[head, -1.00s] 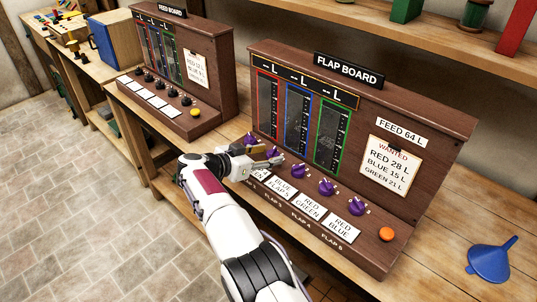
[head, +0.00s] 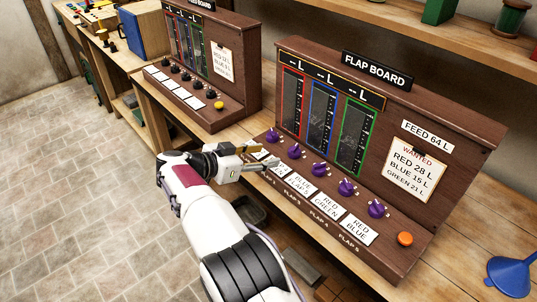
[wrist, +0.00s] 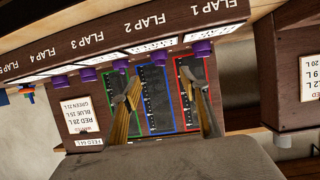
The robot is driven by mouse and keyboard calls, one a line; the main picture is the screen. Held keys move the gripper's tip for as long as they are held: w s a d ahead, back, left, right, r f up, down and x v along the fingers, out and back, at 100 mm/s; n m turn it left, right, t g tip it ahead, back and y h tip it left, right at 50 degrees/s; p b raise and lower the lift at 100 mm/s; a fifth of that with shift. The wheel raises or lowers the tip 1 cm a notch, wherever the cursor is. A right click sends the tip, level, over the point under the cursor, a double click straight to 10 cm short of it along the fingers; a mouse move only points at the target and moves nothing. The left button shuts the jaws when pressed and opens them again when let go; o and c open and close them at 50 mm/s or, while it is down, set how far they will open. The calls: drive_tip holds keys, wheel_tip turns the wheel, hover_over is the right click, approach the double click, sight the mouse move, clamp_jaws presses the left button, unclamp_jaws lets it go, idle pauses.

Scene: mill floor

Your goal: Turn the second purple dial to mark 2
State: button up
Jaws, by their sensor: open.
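The flap board (head: 457,128) carries a sloping row of several purple dials above label cards. The second purple dial (head: 296,151), counted from the FLAP 1 end, is clear of my gripper. It has a pale pointer, but its mark is too small to read. My gripper (head: 268,158) is open and empty, in front of the first and second dials, over the label cards. In the upside-down wrist view, the fingers stand apart on either side of the second dial (wrist: 160,57), with visible space between fingers and dial. The first dial (head: 271,134) is just beyond the gripper.
Neighbouring purple dials, including the third (head: 319,169), sit close along the row. An orange button (head: 405,239) is at the right end.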

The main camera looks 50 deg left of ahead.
drive_tip(key=shift+s, duration=0.1)
idle(0.3)
wheel_tip(320, 180, up, 7)
drive_tip(key=n+t+y, duration=0.1)
drive_tip(key=n+t, duration=0.1)
hover_over(293, 153)
drive_tip(key=s+d, duration=0.2)
drive_tip(key=d, duration=0.2)
drive_tip(key=s+f+n+g+y, duration=0.1)
drive_tip(key=f+y, duration=0.1)
drive_tip(key=s+f+n+g+y, duration=0.1)
drive_tip(key=f+n+y, duration=0.1)
drive_tip(key=f, duration=0.1)
drive_tip(key=s+f+n+g+y, duration=0.1)
drive_tip(key=f, duration=0.2)
drive_tip(key=shift+s+a+y, duration=0.15)
drive_tip(key=shift+s+y, duration=0.05)
drive_tip(key=shift+y, duration=0.2)
drive_tip(key=shift+s+a+f+g, duration=0.3)
drive_tip(key=shift+a, duration=0.05)
drive_tip(key=shift+w, duration=0.1)
drive_tip(key=shift+x, duration=3.8)
